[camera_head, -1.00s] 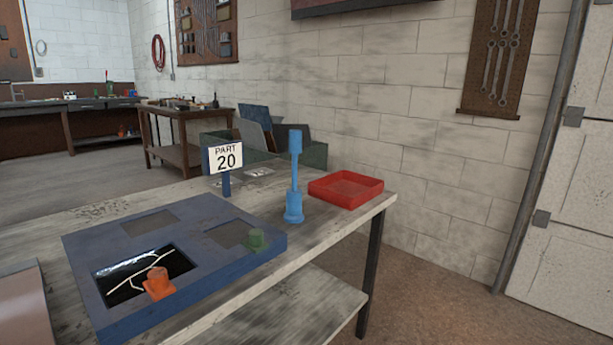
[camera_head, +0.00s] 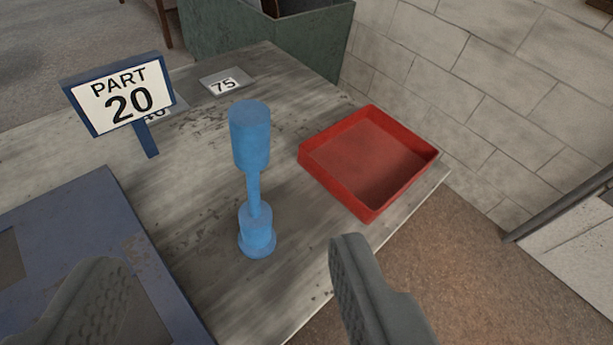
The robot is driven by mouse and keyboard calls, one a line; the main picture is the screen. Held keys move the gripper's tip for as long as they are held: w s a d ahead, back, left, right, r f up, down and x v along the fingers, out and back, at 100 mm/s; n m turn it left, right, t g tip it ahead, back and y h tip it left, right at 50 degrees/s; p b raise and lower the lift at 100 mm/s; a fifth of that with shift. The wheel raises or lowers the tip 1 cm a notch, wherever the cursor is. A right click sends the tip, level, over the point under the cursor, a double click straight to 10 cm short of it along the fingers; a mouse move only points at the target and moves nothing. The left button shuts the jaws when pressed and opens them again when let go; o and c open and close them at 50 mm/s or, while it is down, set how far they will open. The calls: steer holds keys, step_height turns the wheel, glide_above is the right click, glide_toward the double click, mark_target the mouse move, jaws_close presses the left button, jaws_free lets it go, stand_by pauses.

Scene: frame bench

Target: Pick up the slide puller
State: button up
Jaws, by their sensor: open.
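The slide puller (camera_head: 254,187) appears to be the blue upright tool on the worn bench (camera_head: 290,217). It has a thick cylinder on top, a thin stem and a wider stepped foot. My gripper (camera_head: 228,254) is open and empty, with one dark finger at the lower left and the other at lower centre-right. In the picture the puller stands between the two fingers. Neither finger visibly touches it, and the distance to it is hard to judge.
An empty red tray (camera_head: 424,164) lies right of the puller near the bench edge. A "PART 20" sign (camera_head: 122,98) stands to the left. A blue frame plate (camera_head: 75,232) fills the lower left. A "75" label (camera_head: 226,83) and a partly hidden label lie behind. A green bin (camera_head: 225,42) stands beyond.

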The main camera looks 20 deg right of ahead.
mark_target(251, 148)
steer(key=w+r+n+g, duration=0.1)
steer(key=w+r+g, duration=0.1)
steer(key=w+g, duration=0.55)
steer(key=w+r+n+g, duration=0.15)
steer(key=w+g, duration=0.35)
steer(key=w, duration=0.6)
steer(key=shift+m, duration=0.35)
step_height(251, 148, down, 17)
steer(key=shift+d+r, duration=0.1)
steer(key=shift+r, duration=0.1)
jaws_close()
steer(key=shift+r, duration=0.1)
stand_by(0.9)
